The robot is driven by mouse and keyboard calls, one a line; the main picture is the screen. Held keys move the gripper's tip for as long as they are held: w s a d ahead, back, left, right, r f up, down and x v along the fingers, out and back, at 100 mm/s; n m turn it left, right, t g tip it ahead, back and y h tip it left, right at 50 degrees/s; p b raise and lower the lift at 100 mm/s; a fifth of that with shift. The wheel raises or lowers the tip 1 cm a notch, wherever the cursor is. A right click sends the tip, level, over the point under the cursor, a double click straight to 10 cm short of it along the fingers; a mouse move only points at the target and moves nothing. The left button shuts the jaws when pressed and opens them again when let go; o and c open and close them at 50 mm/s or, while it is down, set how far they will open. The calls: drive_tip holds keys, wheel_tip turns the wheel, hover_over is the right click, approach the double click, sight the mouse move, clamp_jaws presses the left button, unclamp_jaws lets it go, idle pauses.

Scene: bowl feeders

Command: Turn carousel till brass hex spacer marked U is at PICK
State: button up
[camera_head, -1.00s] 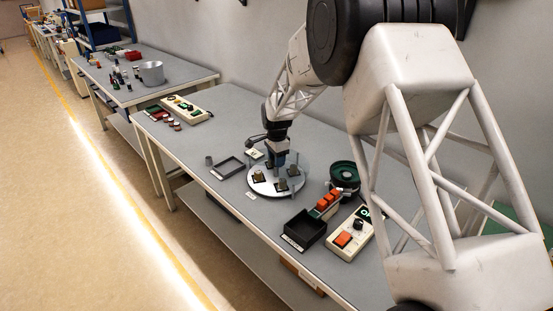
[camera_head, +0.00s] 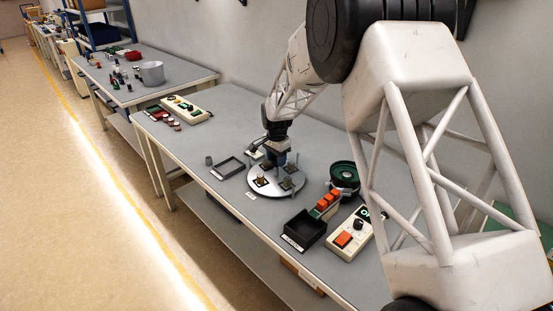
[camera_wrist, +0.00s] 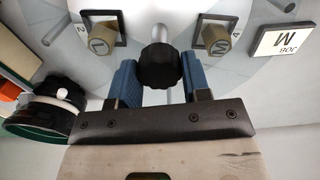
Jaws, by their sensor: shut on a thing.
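The round grey carousel (camera_head: 275,190) lies on the bench and carries brass hex spacers in dark square nests. In the wrist view one spacer (camera_wrist: 102,40) sits upper left by the number 2, and another (camera_wrist: 217,38) sits upper right by the number 4. Their top letters are hard to read; the left looks like an L, the right like an M or W. More spacers (camera_head: 262,180) show small in the head view, letters unreadable. My gripper (camera_wrist: 158,80), with blue fingers, is shut on a black lobed knob (camera_wrist: 160,65) over the carousel.
A white JOB card (camera_wrist: 285,42) lies at the upper right of the wrist view. A small white label (camera_head: 250,195) lies before the carousel. A black tray (camera_head: 304,229), orange-button box (camera_head: 348,235), green-lined round bowl (camera_head: 344,174) and empty dark frame (camera_head: 228,167) stand around it.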

drive_tip(key=shift+n, duration=1.2)
drive_tip(key=o, duration=1.3)
drive_tip(key=shift+r, duration=3.9)
